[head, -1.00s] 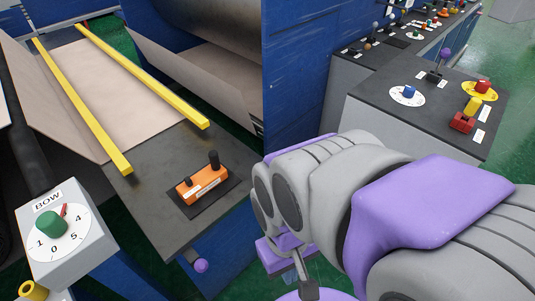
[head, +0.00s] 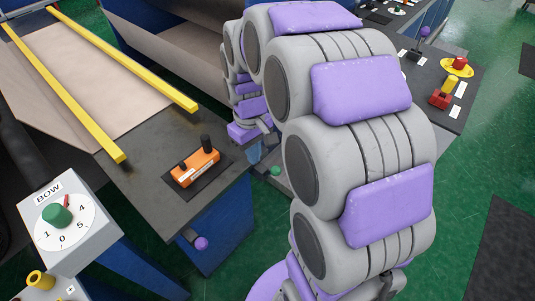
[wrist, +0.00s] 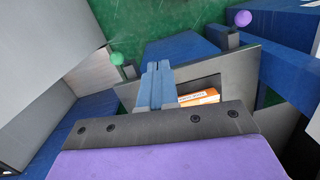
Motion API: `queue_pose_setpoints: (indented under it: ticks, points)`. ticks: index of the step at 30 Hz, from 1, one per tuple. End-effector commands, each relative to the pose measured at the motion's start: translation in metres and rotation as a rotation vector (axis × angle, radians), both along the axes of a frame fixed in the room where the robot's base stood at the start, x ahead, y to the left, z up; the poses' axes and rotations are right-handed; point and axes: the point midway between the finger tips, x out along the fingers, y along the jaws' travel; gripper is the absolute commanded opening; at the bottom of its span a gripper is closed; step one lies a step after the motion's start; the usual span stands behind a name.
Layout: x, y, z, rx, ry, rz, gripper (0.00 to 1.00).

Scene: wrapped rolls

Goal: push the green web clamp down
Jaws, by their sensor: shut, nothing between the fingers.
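The green web clamp shows as a green ball handle (head: 275,171) beside my gripper, low to the right of the dark table. In the wrist view the green ball (wrist: 117,58) sits on a short dark stem, left of my fingers and apart from them. My gripper's blue fingers (wrist: 154,68) are together and empty. In the head view my gripper (head: 255,155) is small and partly hidden behind my arm, near the table's right edge.
An orange control box (head: 195,167) sits on the dark table (head: 150,150), with a purple ball handle (head: 201,243) below its front edge. A BOW dial box (head: 68,220) stands at left. Yellow rails (head: 95,120) lie behind. A second counter (head: 455,75) is at right.

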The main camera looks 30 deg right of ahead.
Motion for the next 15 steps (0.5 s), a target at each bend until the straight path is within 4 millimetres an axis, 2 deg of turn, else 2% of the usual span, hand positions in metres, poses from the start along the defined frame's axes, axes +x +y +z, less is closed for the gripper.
queue_pose_setpoints:
  ticks: [3,7,12,15]
  points:
    - [0.038,-0.027,-0.01,0.009,-0.005,0.027,0.0]
    - [0.074,-0.051,-0.024,0.014,-0.015,0.061,0.0]
    - [0.106,-0.074,-0.042,0.01,-0.026,0.096,0.0]
    - [0.115,-0.081,-0.051,0.008,-0.026,0.108,0.0]
